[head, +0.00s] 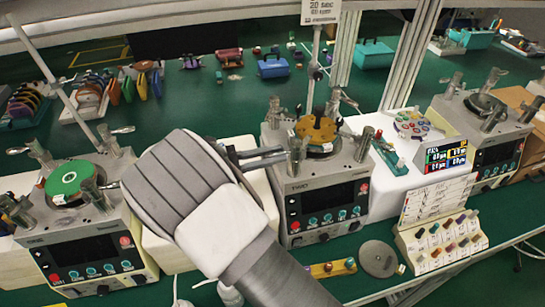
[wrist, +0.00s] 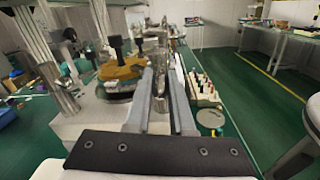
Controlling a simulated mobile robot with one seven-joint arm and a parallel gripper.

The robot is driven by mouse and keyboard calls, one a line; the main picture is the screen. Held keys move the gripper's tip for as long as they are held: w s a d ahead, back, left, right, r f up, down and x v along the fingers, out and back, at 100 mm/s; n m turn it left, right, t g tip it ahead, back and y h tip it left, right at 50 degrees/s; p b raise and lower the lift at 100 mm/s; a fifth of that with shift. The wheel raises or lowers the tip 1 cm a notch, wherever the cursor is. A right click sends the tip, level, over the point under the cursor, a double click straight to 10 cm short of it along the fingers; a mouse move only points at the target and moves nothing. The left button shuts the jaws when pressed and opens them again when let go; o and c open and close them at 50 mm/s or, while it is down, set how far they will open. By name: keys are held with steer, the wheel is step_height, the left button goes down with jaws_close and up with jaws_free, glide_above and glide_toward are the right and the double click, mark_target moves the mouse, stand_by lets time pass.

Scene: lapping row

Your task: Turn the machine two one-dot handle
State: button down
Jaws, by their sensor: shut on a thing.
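Machine two (head: 330,200) is the grey unit marked TWO in the middle of the head view, with a yellow-brown disc (head: 316,128) on top. Metal handles stand around the disc, including one at the back left (head: 274,112) and one at the front right (head: 365,140). My gripper (head: 287,156) reaches in from the left at the machine's front left handle (head: 298,152). In the wrist view my gripper (wrist: 162,70) is shut on this upright metal handle (wrist: 154,46). The fingers partly hide its lower part. I cannot make out any dots on the handles.
A machine with a green disc (head: 70,177) stands at the left, and another machine (head: 485,125) at the right. A colored sample rack (head: 440,240) and a round grey plate (head: 378,258) lie right of machine two.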

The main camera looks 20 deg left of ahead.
mark_target(278, 153)
steer(key=shift+w+m+g+h, duration=0.1)
steer(key=shift+m+g+h, duration=0.2)
steer(key=shift+g, duration=0.1)
steer(key=c, duration=0.8)
jaws_free()
steer(key=shift+a+r, duration=0.1)
steer(key=shift+r, duration=0.05)
steer(key=shift+r, duration=0.35)
steer(key=r, duration=0.2)
steer(key=d+r+b, duration=0.1)
steer(key=r, duration=0.1)
steer(key=shift+w+d, duration=0.1)
steer(key=shift+d, duration=0.05)
steer(key=d+r, duration=0.2)
steer(key=d, duration=0.1)
steer(key=w+d+r, duration=0.1)
steer(key=d+r, duration=0.1)
steer(key=d, duration=0.2)
steer(key=d+r, duration=0.2)
steer(key=d, duration=0.1)
steer(key=shift+w+d+b, duration=0.15)
steer(key=shift+w+b, duration=0.2)
steer(key=shift+w, duration=0.05)
